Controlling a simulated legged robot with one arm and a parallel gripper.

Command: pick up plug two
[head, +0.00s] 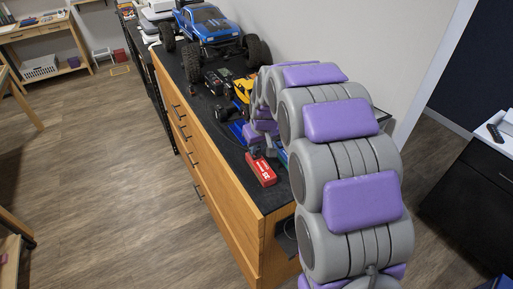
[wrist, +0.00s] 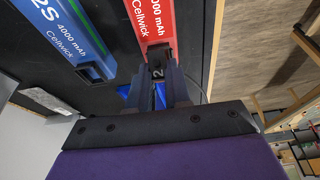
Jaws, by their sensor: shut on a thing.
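Plug two (wrist: 157,73), a small dark plug marked with a white "2", sits between the fingers of my gripper (wrist: 162,82) in the wrist view. My gripper is shut on it. The plug is right at the dark end of a red Cellwick battery (wrist: 151,20); I cannot tell whether they are joined. A blue battery marked "2S" (wrist: 62,35) lies to the left. In the head view the red battery (head: 262,171) lies on the counter by the front edge, and my arm hides most of the gripper and the plug.
A black counter top (head: 205,105) on a wooden drawer cabinet carries everything. A blue truck (head: 209,25) stands at the far end. A dark box-shaped device (head: 217,81) and a yellow vehicle (head: 243,88) stand between it and my arm.

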